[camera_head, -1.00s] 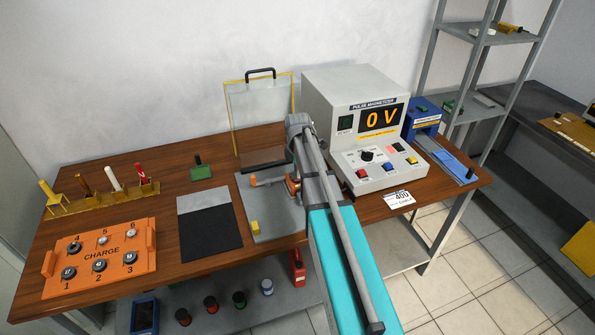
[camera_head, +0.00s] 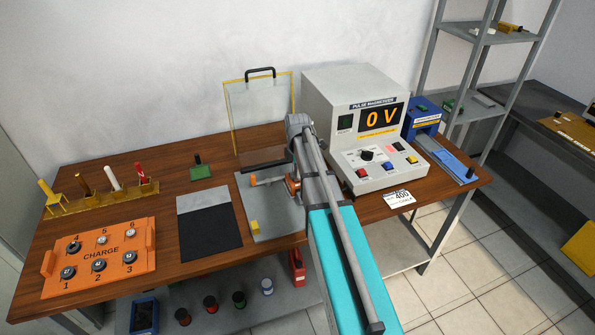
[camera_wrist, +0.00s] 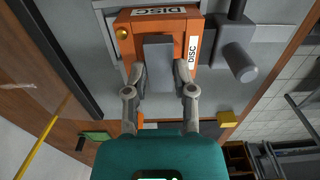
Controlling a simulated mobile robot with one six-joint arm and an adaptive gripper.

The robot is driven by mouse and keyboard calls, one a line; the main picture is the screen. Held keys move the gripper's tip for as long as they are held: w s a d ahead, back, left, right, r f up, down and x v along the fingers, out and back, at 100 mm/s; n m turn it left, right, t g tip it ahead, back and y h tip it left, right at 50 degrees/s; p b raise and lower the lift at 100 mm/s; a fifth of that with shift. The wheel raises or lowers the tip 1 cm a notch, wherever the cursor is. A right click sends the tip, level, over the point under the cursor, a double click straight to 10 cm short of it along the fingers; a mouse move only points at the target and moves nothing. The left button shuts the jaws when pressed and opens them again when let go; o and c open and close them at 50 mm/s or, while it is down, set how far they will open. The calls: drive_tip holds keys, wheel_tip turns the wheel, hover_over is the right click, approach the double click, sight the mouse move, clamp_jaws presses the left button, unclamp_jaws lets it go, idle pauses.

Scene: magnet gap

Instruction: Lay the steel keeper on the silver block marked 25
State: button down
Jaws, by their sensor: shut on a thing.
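My gripper (camera_wrist: 160,78) shows in the wrist view with both fingers closed on a plain grey block (camera_wrist: 158,52), possibly the steel keeper. The block is in front of an orange fixture (camera_wrist: 190,25) labelled DISC; whether they touch I cannot tell. In the head view my arm hides the fingertips and most of the fixture over the grey plate (camera_head: 262,212). No mark 25 can be read in either view, so I cannot pick out the silver block.
A dark bar (camera_head: 264,167) lies along the plate's back edge, by a yellow-framed clear guard (camera_head: 262,105). A yellow block (camera_head: 254,227) sits at the plate's front. The pulse magnetizer (camera_head: 340,90) reads 0 V. A black-and-grey mat (camera_head: 210,230) and an orange CHARGE panel (camera_head: 100,254) lie left.

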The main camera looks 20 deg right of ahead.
drive_tip(key=shift+c, duration=1.8)
unclamp_jaws()
drive_tip(key=shift+c, duration=0.3)
drive_tip(key=c, duration=0.5)
drive_tip(key=shift+o, duration=0.2)
drive_tip(key=shift+r, duration=0.1)
drive_tip(key=shift+r+p, duration=2.15)
drive_tip(key=shift+p, duration=0.1)
